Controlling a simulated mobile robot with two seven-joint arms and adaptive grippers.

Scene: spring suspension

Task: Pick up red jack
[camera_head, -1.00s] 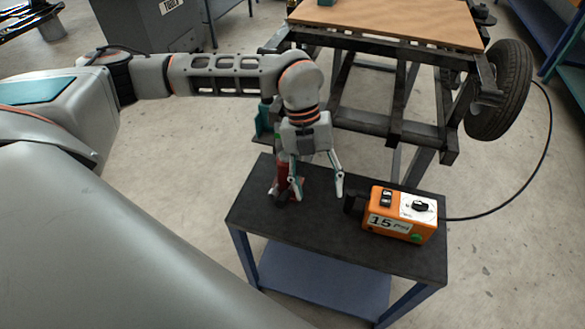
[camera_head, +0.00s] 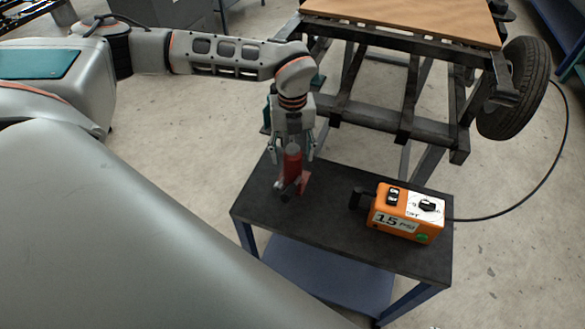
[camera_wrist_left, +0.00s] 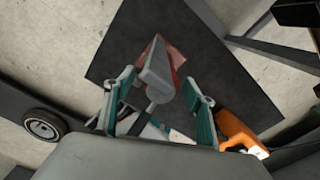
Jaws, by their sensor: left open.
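The red jack (camera_head: 292,162) stands upright on the dark top of a small cart (camera_head: 325,225), near its far left corner. In the left wrist view, the jack's grey top (camera_wrist_left: 155,70) shows between the fingers, with part of its red base (camera_wrist_left: 174,58) beyond. My left gripper (camera_head: 292,155) is above the jack, pointing down. Its two fingers are open, one on each side of the jack's upper part. In the wrist view the open fingers (camera_wrist_left: 160,82) show gaps to the grey top. Contact is not visible. My right gripper is not in view.
An orange box (camera_head: 407,213) with a gauge label stands on the cart's right part, with a black cable running off right. A dark trailer frame (camera_head: 385,118) with a wooden deck and tyre (camera_head: 517,88) stands behind. The cart's middle is clear.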

